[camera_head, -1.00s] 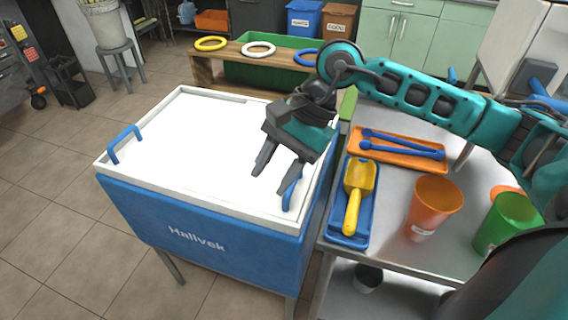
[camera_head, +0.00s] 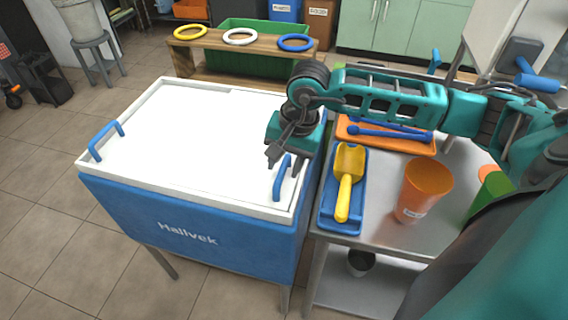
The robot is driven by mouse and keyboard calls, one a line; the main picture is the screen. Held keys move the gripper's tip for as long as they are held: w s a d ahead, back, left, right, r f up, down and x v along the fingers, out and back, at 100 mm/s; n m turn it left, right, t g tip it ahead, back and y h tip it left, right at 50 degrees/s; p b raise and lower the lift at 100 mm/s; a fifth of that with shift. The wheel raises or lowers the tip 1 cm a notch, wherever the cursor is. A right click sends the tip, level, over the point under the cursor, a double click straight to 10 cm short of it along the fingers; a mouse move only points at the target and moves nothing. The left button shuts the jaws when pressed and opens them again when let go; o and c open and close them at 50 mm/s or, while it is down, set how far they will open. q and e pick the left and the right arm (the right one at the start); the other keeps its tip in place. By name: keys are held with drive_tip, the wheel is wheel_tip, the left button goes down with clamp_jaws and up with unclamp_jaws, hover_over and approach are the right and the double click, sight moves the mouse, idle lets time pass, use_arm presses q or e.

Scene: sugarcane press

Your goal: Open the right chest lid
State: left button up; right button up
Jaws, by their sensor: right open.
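The blue chest (camera_head: 190,228) stands at the left centre on metal legs, with white lids on top. The right lid (camera_head: 225,150) lies flat and closed. Its blue handle (camera_head: 282,178) stands near the chest's right edge. Another blue handle (camera_head: 104,139) is at the left edge. My right gripper (camera_head: 283,164) is just above the right handle, fingers pointing down, open. One finger is left of the handle and the other right of it or behind it; contact cannot be told. My left gripper is out of view.
To the right, a metal table (camera_head: 383,228) holds a blue tray (camera_head: 330,213) with a yellow scoop (camera_head: 347,180), an orange tray (camera_head: 365,140) and an orange cup (camera_head: 423,190). A wooden bench (camera_head: 210,60) with coloured rings stands behind the chest.

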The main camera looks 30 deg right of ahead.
drive_tip(key=shift+a+f, duration=0.1)
drive_tip(key=shift+f, duration=0.45)
drive_tip(key=shift+w, duration=0.1)
clamp_jaws()
